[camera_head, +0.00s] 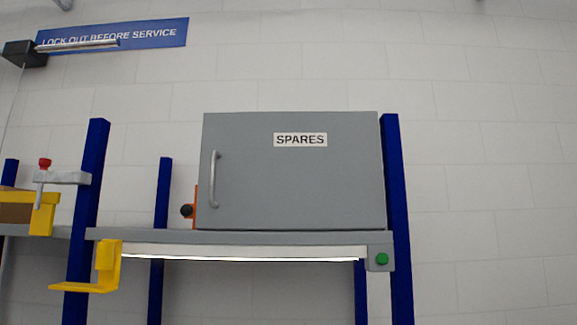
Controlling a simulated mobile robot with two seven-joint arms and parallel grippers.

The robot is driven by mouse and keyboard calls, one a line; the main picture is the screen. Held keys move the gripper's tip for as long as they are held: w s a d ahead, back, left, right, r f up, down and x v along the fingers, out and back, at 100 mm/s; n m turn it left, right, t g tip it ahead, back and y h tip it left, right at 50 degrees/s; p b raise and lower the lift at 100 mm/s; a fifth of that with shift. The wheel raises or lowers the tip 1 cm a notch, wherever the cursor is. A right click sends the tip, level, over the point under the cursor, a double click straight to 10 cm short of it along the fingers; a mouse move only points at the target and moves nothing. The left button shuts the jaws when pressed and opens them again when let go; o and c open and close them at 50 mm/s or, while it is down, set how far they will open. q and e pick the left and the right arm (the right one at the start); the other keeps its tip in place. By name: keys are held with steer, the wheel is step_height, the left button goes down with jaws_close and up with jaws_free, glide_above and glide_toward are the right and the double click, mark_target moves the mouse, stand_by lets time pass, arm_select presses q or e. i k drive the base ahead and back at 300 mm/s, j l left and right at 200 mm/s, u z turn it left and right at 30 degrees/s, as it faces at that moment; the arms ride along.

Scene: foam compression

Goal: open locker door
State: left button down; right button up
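The grey locker (300,185) stands on a grey shelf in the middle of the camera_head view. Its flat front door bears a white "SPARES" label (300,140) and looks shut. A silver vertical bar handle (214,180) is on the door's left side. Neither of my grippers shows in this view, and nothing touches the handle.
Blue posts (396,215) flank the shelf (240,238). A green button (382,259) is at its right end, a yellow bracket (100,275) at its left. An orange part with a dark knob (187,211) sits left of the locker. Space right of the posts is clear.

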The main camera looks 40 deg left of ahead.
mark_target(258, 171)
steer(key=k+j, duration=0.1)
steer(key=j, duration=1.1)
steer(key=k+j, duration=0.15)
steer(key=j, duration=0.45)
